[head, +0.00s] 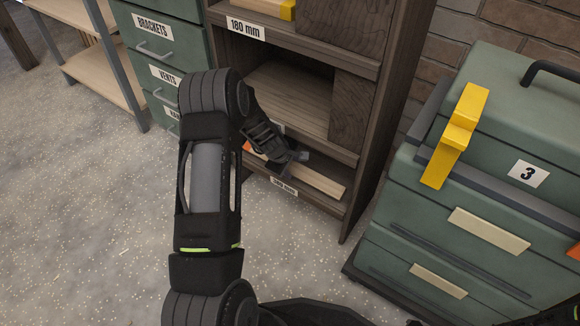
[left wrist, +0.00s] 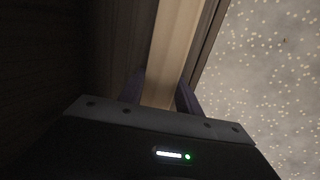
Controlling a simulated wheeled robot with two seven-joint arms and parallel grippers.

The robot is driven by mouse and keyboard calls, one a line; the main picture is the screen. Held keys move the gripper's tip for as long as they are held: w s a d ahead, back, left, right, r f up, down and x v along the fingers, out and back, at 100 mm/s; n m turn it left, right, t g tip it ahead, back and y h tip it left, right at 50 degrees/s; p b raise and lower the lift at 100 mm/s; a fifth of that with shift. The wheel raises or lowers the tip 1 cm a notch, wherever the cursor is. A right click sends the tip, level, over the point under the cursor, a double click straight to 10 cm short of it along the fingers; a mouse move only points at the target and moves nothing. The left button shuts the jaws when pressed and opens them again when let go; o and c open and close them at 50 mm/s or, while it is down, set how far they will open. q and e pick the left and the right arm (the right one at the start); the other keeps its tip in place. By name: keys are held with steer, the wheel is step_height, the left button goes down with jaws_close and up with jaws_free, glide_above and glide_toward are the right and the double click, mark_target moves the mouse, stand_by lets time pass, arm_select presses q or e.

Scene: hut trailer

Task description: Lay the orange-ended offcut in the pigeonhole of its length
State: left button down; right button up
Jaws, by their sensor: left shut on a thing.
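The orange-ended offcut (head: 322,182) is a long pale wooden strip at the lowest visible pigeonhole (head: 340,214) of the dark wooden rack. Its orange end shows just left of my gripper. My left gripper (head: 292,158) is shut on the offcut near its middle. In the left wrist view the strip (left wrist: 172,55) runs between the two fingers of the gripper (left wrist: 161,92). The offcut lies lengthwise along the opening; I cannot tell whether it touches the pigeonhole floor. The label below (head: 284,186) is too small to read surely. My right gripper is out of view.
The pigeonhole above (head: 290,95) looks empty. The higher one, labelled 180 mm (head: 246,28), holds a yellow-ended piece (head: 288,10). A green chest (head: 490,190) with a yellow bracket-like piece (head: 457,135) stands right; green drawers (head: 165,45) stand left. Speckled floor in front is clear.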

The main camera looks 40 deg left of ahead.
arm_select(q)
steer(key=c, duration=0.8)
jaws_free()
steer(key=shift+o, duration=0.3)
steer(key=shift+s+f, duration=0.1)
